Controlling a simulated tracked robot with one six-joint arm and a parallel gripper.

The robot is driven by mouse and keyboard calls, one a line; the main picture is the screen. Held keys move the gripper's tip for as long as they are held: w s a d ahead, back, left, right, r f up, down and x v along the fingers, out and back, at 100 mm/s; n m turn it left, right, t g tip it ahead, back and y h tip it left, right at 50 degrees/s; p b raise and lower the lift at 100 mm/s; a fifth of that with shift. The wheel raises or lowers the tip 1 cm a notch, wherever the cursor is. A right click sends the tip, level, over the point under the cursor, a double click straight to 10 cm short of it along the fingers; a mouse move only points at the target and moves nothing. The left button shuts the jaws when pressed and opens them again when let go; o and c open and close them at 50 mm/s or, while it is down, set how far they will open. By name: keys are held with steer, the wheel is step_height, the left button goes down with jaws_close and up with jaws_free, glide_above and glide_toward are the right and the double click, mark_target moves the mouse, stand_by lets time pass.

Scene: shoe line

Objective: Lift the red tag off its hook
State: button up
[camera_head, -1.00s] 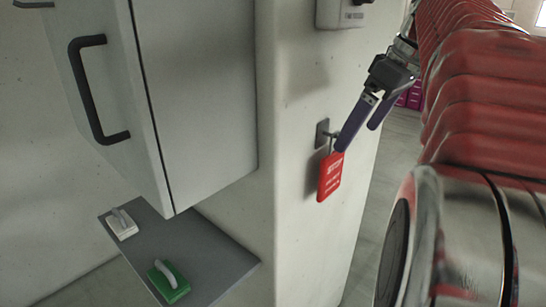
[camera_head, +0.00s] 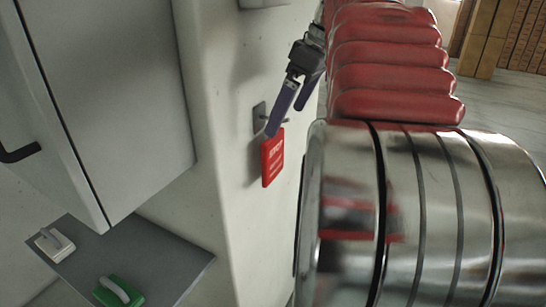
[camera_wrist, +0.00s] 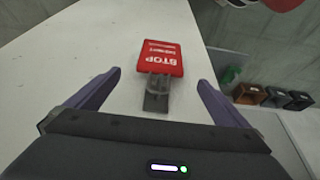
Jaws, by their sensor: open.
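The red tag (camera_head: 272,158) with white STOP lettering hangs from a hook on a dark plate (camera_head: 259,117) on the white wall. In the wrist view the tag (camera_wrist: 162,56) lies ahead, between the lines of my two fingers, with the hook and plate (camera_wrist: 156,100) just below it. My gripper (camera_head: 288,121) is open, its dark purple fingers pointing down at the hook. In the wrist view my gripper (camera_wrist: 160,78) has a finger on each side of the hook, with gaps, and holds nothing. One fingertip partly hides the hook in the head view.
A grey cabinet (camera_head: 125,85) stands left of the wall. Brown shelving (camera_head: 490,35) stands at the back right. The wall around the tag is bare.

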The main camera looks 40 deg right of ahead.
mark_target(272, 145)
steer(key=x, duration=0.5)
steer(key=shift+f, duration=0.3)
steer(key=shift+x, duration=2.65)
steer(key=shift+w, duration=0.1)
steer(key=shift+r, duration=0.1)
steer(key=c, duration=1.2)
